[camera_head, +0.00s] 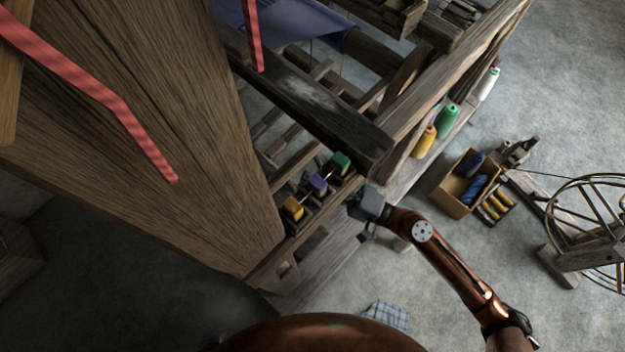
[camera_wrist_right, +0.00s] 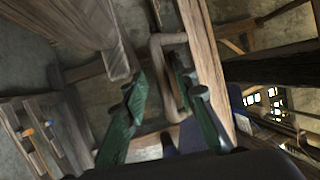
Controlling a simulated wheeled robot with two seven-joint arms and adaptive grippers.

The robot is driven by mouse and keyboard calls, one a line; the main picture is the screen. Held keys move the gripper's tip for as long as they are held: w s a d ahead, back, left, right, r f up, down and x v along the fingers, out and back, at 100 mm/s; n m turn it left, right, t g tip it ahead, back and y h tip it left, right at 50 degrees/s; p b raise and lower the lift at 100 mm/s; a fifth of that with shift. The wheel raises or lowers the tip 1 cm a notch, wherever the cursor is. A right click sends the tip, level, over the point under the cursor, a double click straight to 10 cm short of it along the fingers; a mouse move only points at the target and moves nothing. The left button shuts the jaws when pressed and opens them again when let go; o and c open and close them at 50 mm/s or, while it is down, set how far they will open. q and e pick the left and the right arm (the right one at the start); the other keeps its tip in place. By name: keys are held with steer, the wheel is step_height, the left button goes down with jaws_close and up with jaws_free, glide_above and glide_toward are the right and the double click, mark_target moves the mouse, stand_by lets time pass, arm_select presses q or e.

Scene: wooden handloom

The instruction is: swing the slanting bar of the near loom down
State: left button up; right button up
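The near wooden loom (camera_head: 290,95) fills the upper middle of the head view. A dark beam (camera_head: 325,115) slants down to the right across it, and a lighter rail (camera_head: 450,75) slants along its right side. I cannot tell which is the named bar. My right gripper (camera_head: 362,218) is beside the loom's lower right edge, near the coloured blocks. In the wrist view its green fingers (camera_wrist_right: 158,78) are apart. A bent wooden piece (camera_wrist_right: 163,42) shows between and beyond them, and a long bar (camera_wrist_right: 203,55) slants behind the right finger. Contact is unclear. My left gripper is out of view.
Yellow, purple and green blocks (camera_head: 318,183) sit on the loom's lower part. Thread cones (camera_head: 446,118) stand along its right side. A box of spools (camera_head: 462,184) and a spoked wheel (camera_head: 595,215) stand on the floor at right. A wide wooden panel (camera_head: 140,110) blocks the left.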

steer(key=v, duration=1.2)
stand_by(0.4)
